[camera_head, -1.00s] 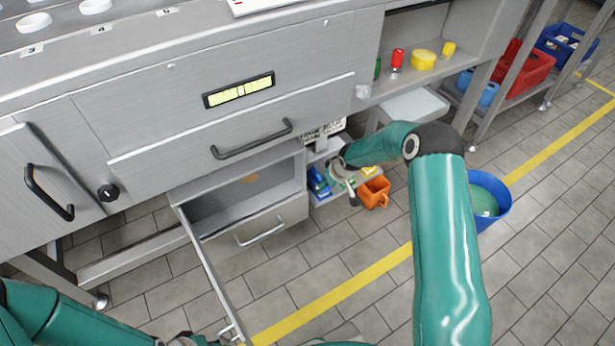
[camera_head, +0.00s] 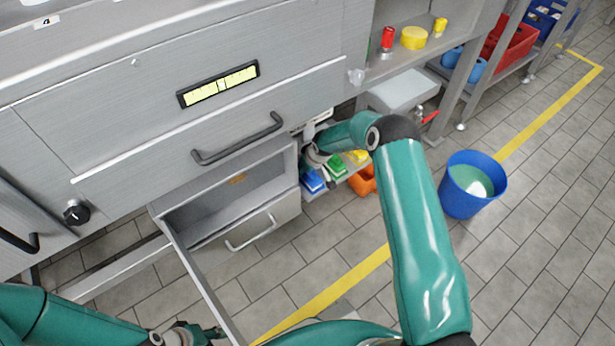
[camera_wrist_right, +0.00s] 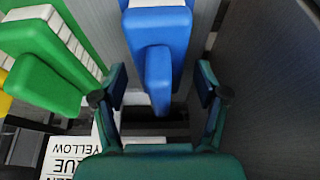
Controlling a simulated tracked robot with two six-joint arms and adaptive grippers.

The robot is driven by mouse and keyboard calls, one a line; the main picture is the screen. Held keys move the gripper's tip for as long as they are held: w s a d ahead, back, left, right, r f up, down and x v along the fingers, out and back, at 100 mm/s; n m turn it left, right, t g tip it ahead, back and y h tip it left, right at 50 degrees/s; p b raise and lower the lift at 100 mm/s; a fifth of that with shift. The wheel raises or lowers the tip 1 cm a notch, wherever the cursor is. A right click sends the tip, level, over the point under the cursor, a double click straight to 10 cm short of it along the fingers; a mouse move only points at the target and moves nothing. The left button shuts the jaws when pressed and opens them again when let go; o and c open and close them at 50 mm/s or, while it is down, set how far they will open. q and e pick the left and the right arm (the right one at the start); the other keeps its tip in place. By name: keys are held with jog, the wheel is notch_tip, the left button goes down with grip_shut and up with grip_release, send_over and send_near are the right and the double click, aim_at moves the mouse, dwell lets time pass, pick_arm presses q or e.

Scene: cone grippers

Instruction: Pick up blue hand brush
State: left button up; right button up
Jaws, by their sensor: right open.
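The blue hand brush (camera_head: 312,180) sits on a low shelf beside the open drawer, at the left of a row of brushes. In the right wrist view the blue brush (camera_wrist_right: 157,50) has its handle pointing toward me, between the two fingers of my right gripper (camera_wrist_right: 160,82). The fingers are open, with a gap on both sides of the handle. In the head view my right gripper is mostly hidden by its arm.
A green brush (camera_wrist_right: 45,60) stands left of the blue one; it also shows in the head view (camera_head: 335,165), with a yellow one (camera_head: 357,156) beyond. A dark wall (camera_wrist_right: 265,80) is close on the right. An open drawer (camera_head: 225,205), orange container (camera_head: 362,181) and blue bucket (camera_head: 474,185) are nearby.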

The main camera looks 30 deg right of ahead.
jog(key=shift+w+f, duration=0.2)
jog(key=shift+f, duration=0.15)
jog(key=shift+c, duration=0.2)
jog(key=c, duration=1.2)
jog(key=shift+r, duration=0.1)
